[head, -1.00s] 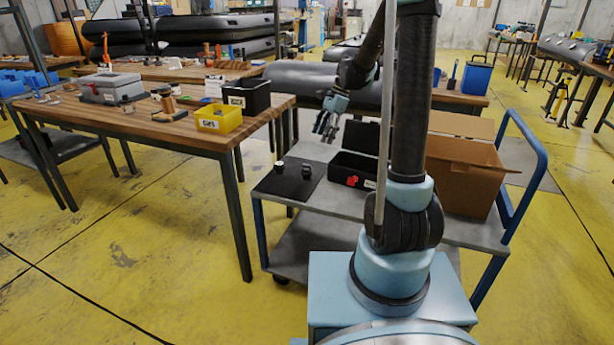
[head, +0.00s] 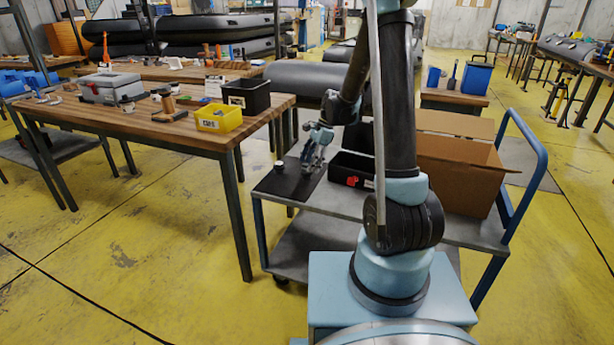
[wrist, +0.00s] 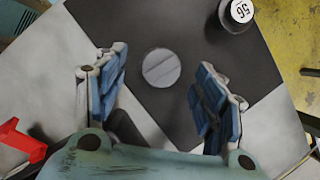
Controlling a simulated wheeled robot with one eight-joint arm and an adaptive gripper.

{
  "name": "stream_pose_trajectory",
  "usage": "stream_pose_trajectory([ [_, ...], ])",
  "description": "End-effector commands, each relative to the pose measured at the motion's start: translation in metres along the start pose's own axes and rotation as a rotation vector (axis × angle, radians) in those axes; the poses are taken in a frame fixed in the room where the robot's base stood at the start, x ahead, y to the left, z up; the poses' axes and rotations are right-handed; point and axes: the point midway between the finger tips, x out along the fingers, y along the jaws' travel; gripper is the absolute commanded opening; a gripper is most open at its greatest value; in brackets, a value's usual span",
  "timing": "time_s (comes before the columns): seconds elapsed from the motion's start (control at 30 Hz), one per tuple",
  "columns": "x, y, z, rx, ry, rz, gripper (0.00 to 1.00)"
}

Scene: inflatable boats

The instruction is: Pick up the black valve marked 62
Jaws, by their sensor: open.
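My gripper (head: 308,168) is open and low over the black mat (head: 270,186) on the cart. In the wrist view its blue-padded fingers (wrist: 162,80) stand on either side of a round grey disc (wrist: 161,67), apart from it. The disc has a line across it and no readable number; any black body around it blends with the mat. A black valve with a white label (wrist: 239,12), apparently 56, is cut by the top edge at right. In the head view one valve (head: 279,166) shows left of my gripper; the other is hidden behind the gripper. I see no 62.
A black bin with a red part (head: 352,181) stands right of the mat, and an open cardboard box (head: 458,170) is further right on the cart. The wooden table (head: 150,128) at left holds a yellow bin (head: 219,117) and a black bin (head: 246,96).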

Motion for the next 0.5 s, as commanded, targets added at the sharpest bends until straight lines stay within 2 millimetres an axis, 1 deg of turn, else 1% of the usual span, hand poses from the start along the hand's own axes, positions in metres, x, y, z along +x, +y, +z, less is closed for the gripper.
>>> stream_pose_trajectory([
  [0.1, 0.016, -0.002, 0.001, -0.001, 0.000, 0.001, 0.64],
  [0.2, 0.025, -0.002, 0.001, -0.002, 0.000, 0.001, 0.64],
  [0.3, 0.030, -0.002, 0.001, -0.001, 0.000, 0.000, 0.64],
  [0.5, 0.031, -0.002, 0.001, -0.001, 0.000, 0.000, 0.64],
])
